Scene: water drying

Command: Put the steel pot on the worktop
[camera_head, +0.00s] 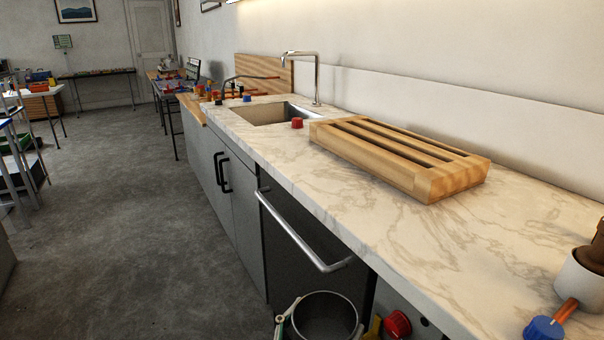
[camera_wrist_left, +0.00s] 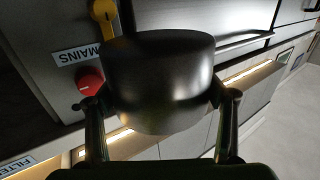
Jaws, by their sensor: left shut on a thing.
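The steel pot (camera_head: 328,318) is a dark, round metal pot at the bottom of the head view, in front of the cabinets and lower than the worktop (camera_head: 440,235). Its open top faces up and looks empty. My left gripper (camera_wrist_left: 161,100) is shut on the pot, which fills the middle of the left wrist view (camera_wrist_left: 160,80), with a finger on either side. In the head view only a small part of this gripper shows, at the pot's left side. The worktop is pale, veined marble. My right gripper is not in view.
A slatted wooden rack (camera_head: 400,155) stands on the worktop, with a red cap (camera_head: 297,123) beside it and a sink (camera_head: 270,112) beyond. A white cup-like thing (camera_head: 580,280) and a blue knob (camera_head: 543,328) are at right. A rail (camera_head: 300,240) juts out below the edge. The front worktop is clear.

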